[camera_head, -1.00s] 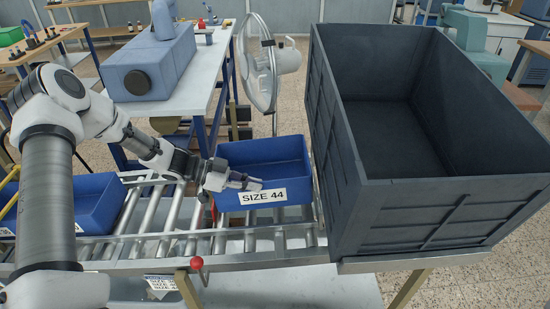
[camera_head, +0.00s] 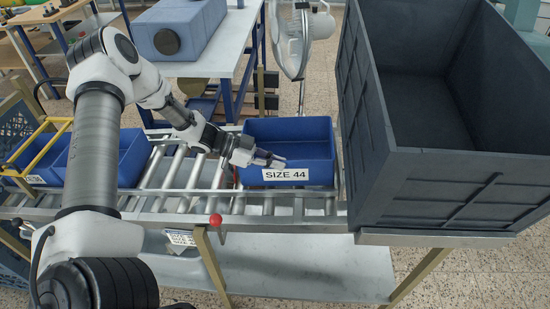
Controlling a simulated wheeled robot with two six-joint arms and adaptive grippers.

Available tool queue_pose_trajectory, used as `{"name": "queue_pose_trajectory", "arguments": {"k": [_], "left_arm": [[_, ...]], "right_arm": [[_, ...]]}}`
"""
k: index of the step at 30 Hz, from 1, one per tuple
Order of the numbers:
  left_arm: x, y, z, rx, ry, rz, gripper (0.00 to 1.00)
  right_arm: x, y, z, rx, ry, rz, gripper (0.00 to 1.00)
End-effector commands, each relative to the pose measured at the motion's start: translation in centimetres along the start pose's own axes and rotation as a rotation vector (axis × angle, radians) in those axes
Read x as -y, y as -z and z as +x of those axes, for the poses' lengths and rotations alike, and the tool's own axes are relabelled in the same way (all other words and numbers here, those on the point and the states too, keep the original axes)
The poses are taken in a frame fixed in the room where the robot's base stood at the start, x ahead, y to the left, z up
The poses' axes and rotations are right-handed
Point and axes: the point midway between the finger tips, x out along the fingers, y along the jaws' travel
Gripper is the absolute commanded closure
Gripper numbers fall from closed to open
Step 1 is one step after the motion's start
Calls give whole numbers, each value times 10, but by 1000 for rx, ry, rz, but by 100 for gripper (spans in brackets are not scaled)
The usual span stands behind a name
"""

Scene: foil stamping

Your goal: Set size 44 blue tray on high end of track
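The blue tray labelled SIZE 44 (camera_head: 318,174) sits upright on the roller track (camera_head: 205,176), at its right end beside the large grey bin. My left gripper (camera_head: 270,160) reaches in from the left, over the tray's left side. Its fingertips are at the front rim just above the label. Whether the fingers are closed on the rim is too small to tell. My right gripper is not in view.
The grey bin (camera_head: 375,175) stands close right of the tray. Other blue trays (camera_head: 122,158) and a yellow bar (camera_head: 45,147) are at the track's left. A red knob (camera_head: 215,220) is at the track's front edge. A fan (camera_head: 295,42) stands behind.

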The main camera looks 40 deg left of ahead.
Motion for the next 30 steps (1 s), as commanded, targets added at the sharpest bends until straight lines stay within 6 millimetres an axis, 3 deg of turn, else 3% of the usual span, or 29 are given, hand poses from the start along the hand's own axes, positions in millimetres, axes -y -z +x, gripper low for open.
{"name": "queue_pose_trajectory", "arguments": {"k": [4,13,16,17,25,30], "left_arm": [[0,-10,6,-2,0,1,100],[0,-11,6,-3,1,1,100],[0,-11,6,-2,1,1,67],[0,-11,6,-2,0,1,65],[0,-11,6,0,0,-1,65],[0,6,-1,0,0,-1,65]], "right_arm": [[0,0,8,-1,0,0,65],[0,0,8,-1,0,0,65],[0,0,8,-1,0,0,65],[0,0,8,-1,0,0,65],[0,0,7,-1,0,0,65],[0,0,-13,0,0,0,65]]}}
